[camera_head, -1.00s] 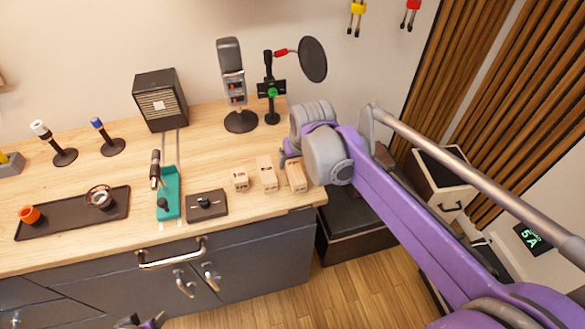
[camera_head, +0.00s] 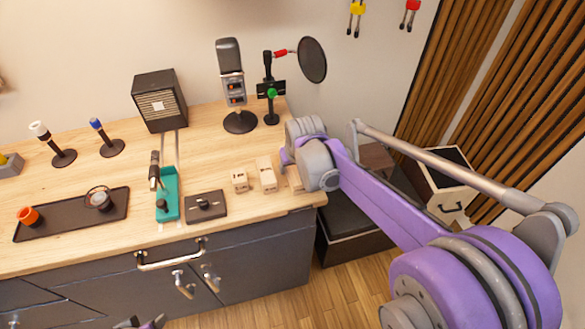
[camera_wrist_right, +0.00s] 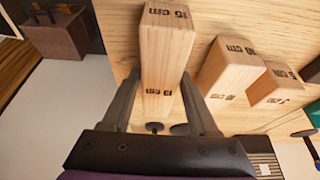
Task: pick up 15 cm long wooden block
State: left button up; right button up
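The 15 cm wooden block (camera_wrist_right: 166,50) stands out in the wrist view, its label readable on the end. In the head view only a strip of it (camera_head: 295,181) shows beside my right wrist, at the counter's right end. My right gripper (camera_wrist_right: 160,76) has its fingers on either side of the block. They look apart, with a gap at the left finger; contact at the right finger is unclear. In the head view my right wrist hides these fingers. My left gripper (camera_head: 141,323) barely shows at the bottom edge, away from the blocks.
The 10 cm block (camera_head: 267,175) and a shorter block (camera_head: 240,181) sit just left. A dark box with a knob (camera_head: 206,206), teal tray (camera_head: 168,190) and microphone (camera_head: 233,85) stand farther left or behind. The counter edge is close in front.

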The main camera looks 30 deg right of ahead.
grip_shut()
jog(key=shift+r, duration=0.1)
